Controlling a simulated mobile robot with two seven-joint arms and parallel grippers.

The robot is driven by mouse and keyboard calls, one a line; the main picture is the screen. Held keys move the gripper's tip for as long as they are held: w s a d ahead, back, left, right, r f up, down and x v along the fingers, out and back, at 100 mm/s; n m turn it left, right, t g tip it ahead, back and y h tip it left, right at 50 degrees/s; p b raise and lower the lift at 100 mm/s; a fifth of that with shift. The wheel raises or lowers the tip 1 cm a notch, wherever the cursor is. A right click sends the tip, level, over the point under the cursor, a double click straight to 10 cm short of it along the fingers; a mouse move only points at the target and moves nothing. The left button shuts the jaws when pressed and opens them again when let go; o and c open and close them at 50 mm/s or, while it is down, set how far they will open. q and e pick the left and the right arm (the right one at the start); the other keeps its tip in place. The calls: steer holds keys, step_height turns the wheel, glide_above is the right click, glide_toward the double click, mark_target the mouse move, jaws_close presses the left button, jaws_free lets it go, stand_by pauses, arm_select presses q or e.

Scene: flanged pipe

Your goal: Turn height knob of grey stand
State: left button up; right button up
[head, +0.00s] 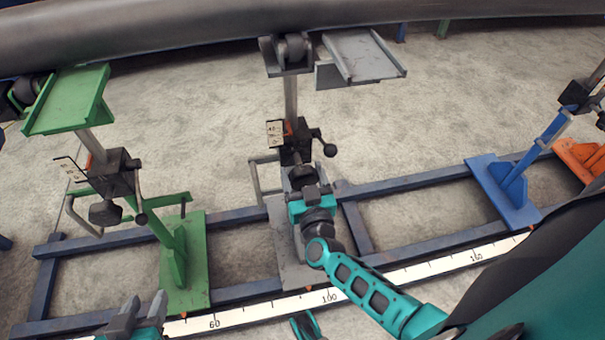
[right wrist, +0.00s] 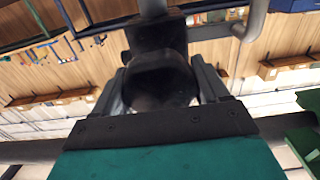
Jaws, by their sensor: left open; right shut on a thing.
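The grey stand (head: 291,100) stands in the middle of the head view, with a roller and a side tray at its top and a dark clamp block on its post. My right gripper (head: 304,188) is at the front of this block, shut on the dark round height knob (right wrist: 160,82). In the right wrist view the knob sits between the two fingers; in the head view the gripper largely hides it. My left gripper (head: 138,312) is open and empty at the bottom left, in front of the green stand's base and apart from it.
A green stand (head: 180,255) is on the left and a blue stand (head: 508,190) on the right, both on a blue floor frame (head: 415,180). A white ruler (head: 400,278) runs along the front. A large grey pipe (head: 190,30) crosses the top. A ball-ended lever (head: 327,145) sticks out beside the knob.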

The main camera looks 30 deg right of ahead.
steer(key=m, duration=0.3)
steer(key=shift+m, duration=2.6)
steer(key=o, duration=1)
steer(key=shift+s, duration=0.15)
